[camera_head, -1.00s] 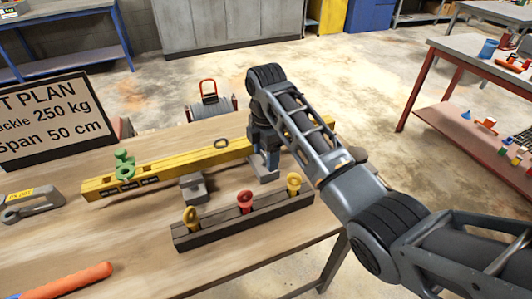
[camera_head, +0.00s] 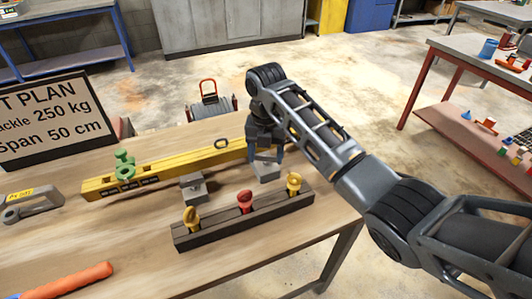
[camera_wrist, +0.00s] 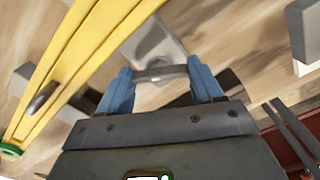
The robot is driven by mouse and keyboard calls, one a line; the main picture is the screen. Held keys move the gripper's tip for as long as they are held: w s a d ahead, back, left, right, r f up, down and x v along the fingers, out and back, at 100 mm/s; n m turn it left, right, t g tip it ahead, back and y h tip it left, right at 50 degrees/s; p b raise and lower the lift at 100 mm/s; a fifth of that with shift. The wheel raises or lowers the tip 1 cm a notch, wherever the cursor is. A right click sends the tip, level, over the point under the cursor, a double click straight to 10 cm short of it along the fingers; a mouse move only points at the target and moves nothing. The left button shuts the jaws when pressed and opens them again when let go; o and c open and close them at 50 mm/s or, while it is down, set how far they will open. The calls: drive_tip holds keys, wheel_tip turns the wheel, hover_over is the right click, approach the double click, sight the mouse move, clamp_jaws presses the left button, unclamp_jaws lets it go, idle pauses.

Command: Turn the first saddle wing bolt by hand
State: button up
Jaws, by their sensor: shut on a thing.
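My gripper (camera_head: 266,156) is over the grey saddle (camera_head: 266,172) at the right part of the yellow beam (camera_head: 155,176). In the wrist view, the blue fingers of my gripper (camera_wrist: 161,78) are shut on the two ends of a grey wing bolt (camera_wrist: 158,73). The bolt's crossbar spans between the fingers. The saddle shows behind it. The beam (camera_wrist: 85,45) runs diagonally past the left of the fingers. A second grey saddle (camera_head: 194,188) stands nearer the beam's middle. In the head view, my wrist hides the bolt and the beam's right end.
A dark rack (camera_head: 218,228) with two yellow and one red ring-topped pins stands in front of the beam. A grey shackle (camera_head: 32,203) and an orange-blue bar (camera_head: 65,282) lie further left.

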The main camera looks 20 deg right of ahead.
sight(266, 156)
drive_tip(key=n, duration=0.5)
drive_tip(key=shift+s+f+n, duration=0.15)
drive_tip(key=shift+f+n, duration=0.1)
drive_tip(key=shift+n, duration=0.15)
idle(0.4)
drive_tip(key=o, duration=1.1)
drive_tip(key=shift+r, duration=0.15)
drive_tip(key=shift+c, duration=0.2)
drive_tip(key=shift+r+b, duration=0.75)
drive_tip(key=shift+r, duration=3.15)
